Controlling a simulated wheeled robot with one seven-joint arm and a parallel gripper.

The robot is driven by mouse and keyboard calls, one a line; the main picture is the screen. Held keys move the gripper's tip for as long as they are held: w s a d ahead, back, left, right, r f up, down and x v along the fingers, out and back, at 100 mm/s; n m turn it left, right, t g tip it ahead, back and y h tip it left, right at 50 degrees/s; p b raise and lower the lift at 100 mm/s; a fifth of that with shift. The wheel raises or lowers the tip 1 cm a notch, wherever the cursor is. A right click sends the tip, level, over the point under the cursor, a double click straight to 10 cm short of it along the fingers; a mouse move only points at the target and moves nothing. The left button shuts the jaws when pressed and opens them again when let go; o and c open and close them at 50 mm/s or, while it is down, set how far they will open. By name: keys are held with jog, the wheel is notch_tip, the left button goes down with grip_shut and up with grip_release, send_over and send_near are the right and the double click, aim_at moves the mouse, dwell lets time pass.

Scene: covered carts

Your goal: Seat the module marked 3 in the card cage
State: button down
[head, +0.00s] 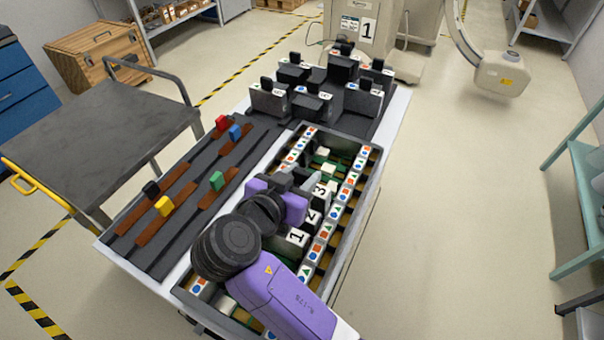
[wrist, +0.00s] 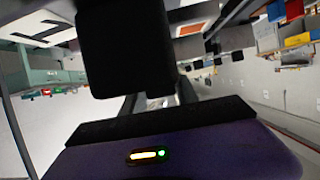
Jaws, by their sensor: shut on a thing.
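The card cage (head: 366,205) is a long open tray with coloured shape marks along its rails, in the middle of the head view. My gripper (head: 299,181) is over its middle, shut on the module marked 3 (head: 320,189), whose white label shows just right of the fingers. Much of this module is hidden by the gripper, so I cannot tell how deep it sits. Labels 2 (head: 312,215) and 1 (head: 297,237) show on modules nearer me in the cage. In the wrist view a black block (wrist: 125,45) fills the space ahead of the fingers.
Several dark modules with upright handles (head: 268,98) stand on the cart behind the cage. A dark rack with red, blue, green, yellow and black blocks (head: 164,206) lies left. A grey cart (head: 95,130) stands further left.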

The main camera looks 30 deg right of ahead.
jog(key=shift+f+b, duration=0.45)
jog(key=shift+f, duration=0.1)
jog(key=c, duration=0.8)
grip_release()
jog(key=shift+c, duration=0.2)
jog(key=v, duration=0.8)
jog(key=shift+b, duration=0.3)
